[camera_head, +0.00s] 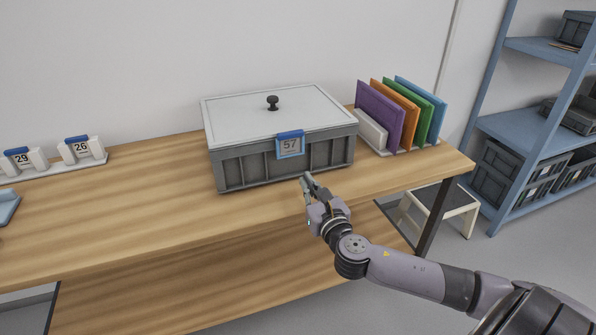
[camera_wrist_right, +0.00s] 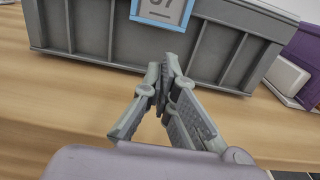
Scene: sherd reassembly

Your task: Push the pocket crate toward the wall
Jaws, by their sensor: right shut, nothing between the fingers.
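The pocket crate (camera_head: 238,170) is a grey box with ribbed walls on the wooden table, near the white wall (camera_head: 150,60). A white lid (camera_head: 235,112) with a dark knob (camera_head: 272,102) covers it, and a blue-framed tag reading 57 (camera_head: 290,146) is on its front. My right gripper (camera_head: 306,178) is shut and empty, just in front of the crate's front wall. In the right wrist view the closed fingertips (camera_wrist_right: 165,62) point at the crate's front (camera_wrist_right: 215,50), below the tag; I cannot tell whether they touch. My left gripper is not in view.
A rack of coloured folders (camera_head: 400,112) stands right of the crate. White number holders, 29 (camera_head: 24,160) and 26 (camera_head: 82,149), stand at the left. The table (camera_head: 130,210) is clear left of the crate. A stool (camera_head: 440,205) and blue shelving (camera_head: 510,125) are at the right.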

